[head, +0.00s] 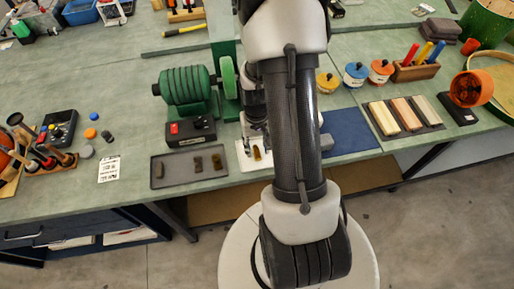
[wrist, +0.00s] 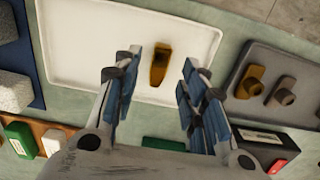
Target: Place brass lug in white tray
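The white tray (wrist: 80,40) fills the upper middle of the wrist view, and part of it shows in the head view (head: 242,163) beside my arm. A brass lug (wrist: 160,66) lies on the white tray; it also shows in the head view (head: 257,153). My gripper (wrist: 162,58) is open over the tray, with the lug showing between its fingers and a gap on both sides. The dark grey tray (head: 175,179) is left of the white tray in the head view. It holds several small pieces, among them a brass-coloured one (wrist: 250,82).
A black box with a red switch (head: 190,132) and a green drum machine (head: 185,88) stand behind the trays. A blue mat (head: 350,135) lies right of my arm. Wood blocks (head: 405,115) lie further right. The bench's front edge runs close to the trays.

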